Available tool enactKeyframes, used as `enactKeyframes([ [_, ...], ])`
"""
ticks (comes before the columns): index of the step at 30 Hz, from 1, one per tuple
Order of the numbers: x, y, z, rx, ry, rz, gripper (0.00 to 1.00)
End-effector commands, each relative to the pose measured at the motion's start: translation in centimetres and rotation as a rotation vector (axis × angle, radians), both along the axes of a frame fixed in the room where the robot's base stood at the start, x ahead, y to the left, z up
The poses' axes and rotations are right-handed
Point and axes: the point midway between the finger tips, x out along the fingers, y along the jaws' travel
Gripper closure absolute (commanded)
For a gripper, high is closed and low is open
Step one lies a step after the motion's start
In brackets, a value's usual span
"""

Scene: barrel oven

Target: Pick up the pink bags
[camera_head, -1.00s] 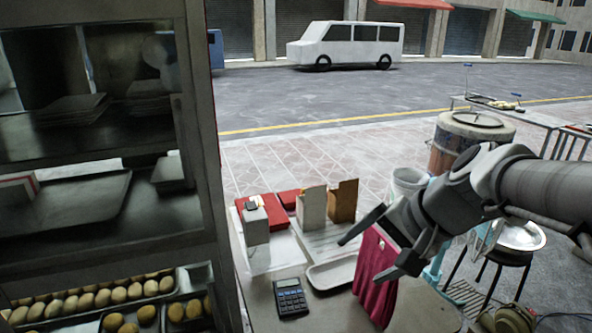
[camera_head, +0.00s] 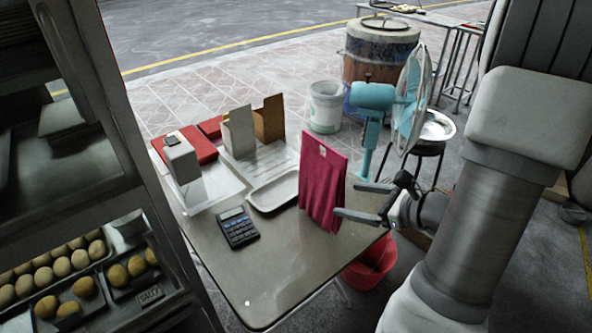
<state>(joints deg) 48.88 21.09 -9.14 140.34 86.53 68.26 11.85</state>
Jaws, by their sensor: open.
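The pink bags (camera_head: 322,186) stand upright as a flat stack on the right side of the table (camera_head: 272,282), just right of the white tray. My gripper (camera_head: 357,201) is open at the right edge of the bags, with its two fingers pointing left toward them. The fingertips are close to the bags' right side; I cannot tell whether they touch. No part of the bags is clearly held.
A calculator (camera_head: 238,228), a white tray (camera_head: 274,190), red boxes (camera_head: 196,148) and cardboard holders (camera_head: 268,119) share the table. A blue fan (camera_head: 372,98), a red bucket (camera_head: 370,263) and a barrel oven (camera_head: 379,52) stand beyond or beside it. The table's front is clear.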

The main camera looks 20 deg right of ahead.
Motion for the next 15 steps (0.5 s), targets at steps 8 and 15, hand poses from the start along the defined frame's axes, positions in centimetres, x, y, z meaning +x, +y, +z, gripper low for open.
enactKeyframes([
  [8, -1.1, -3.4, -3.1, 0.148, 0.018, -0.226, 0.09],
  [15, 2.8, -1.9, -4.9, 0.147, 0.018, -0.221, 0.09],
])
